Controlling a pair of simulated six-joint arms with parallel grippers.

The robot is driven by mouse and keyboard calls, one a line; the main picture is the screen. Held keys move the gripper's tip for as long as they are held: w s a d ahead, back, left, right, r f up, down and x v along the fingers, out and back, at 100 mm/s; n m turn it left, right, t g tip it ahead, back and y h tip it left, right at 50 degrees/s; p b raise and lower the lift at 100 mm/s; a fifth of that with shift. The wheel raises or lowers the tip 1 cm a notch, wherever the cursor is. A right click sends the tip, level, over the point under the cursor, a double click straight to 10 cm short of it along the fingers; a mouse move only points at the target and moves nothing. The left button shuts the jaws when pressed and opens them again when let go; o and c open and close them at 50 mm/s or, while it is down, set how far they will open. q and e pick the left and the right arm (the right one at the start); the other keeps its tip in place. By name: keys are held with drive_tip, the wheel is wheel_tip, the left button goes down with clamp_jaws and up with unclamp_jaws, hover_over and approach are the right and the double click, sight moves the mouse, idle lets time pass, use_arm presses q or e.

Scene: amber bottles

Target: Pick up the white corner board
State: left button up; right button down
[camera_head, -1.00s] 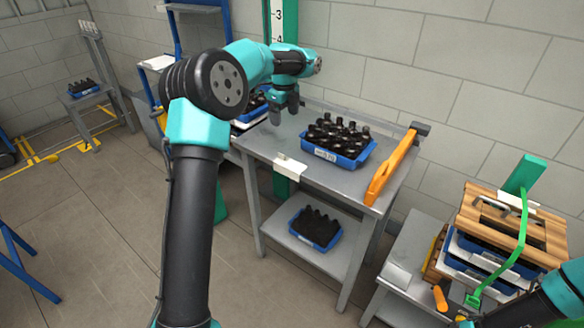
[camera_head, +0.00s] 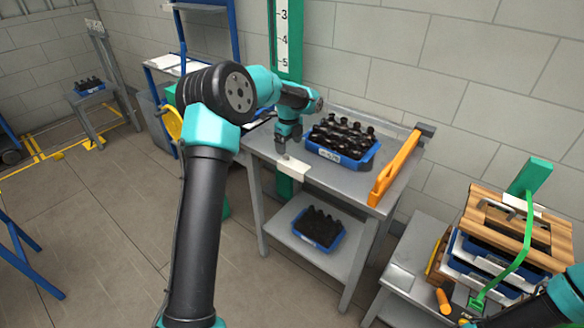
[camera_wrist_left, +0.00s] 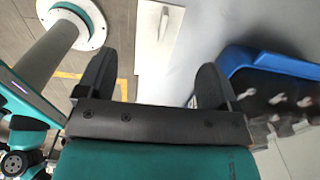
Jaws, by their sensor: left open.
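The white corner board (camera_head: 293,169) lies at the front left edge of the grey table, partly over the edge. My left gripper (camera_head: 287,147) is just above and behind it, pointing down, open and empty. In the left wrist view the white corner board (camera_wrist_left: 157,32) shows beyond the gap between the two spread fingers of my left gripper (camera_wrist_left: 157,75). It is apart from them. Part of my right arm shows at the lower right of the head view, but I cannot see its gripper.
A blue crate of dark bottles (camera_head: 341,140) stands close right of the left gripper; it shows in the wrist view (camera_wrist_left: 262,58). An orange bar tool (camera_head: 397,166) lies at the table's right edge. Another crate (camera_head: 318,228) sits on the lower shelf.

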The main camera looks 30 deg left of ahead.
sight(288, 161)
use_arm(q)
drive_tip(key=shift+f, duration=0.4)
drive_tip(key=shift+s+f, duration=0.2)
drive_tip(key=shift+f, duration=2.4)
drive_tip(key=c, duration=1)
drive_tip(key=shift+r, duration=0.1)
wheel_tip(288, 161, up, 10)
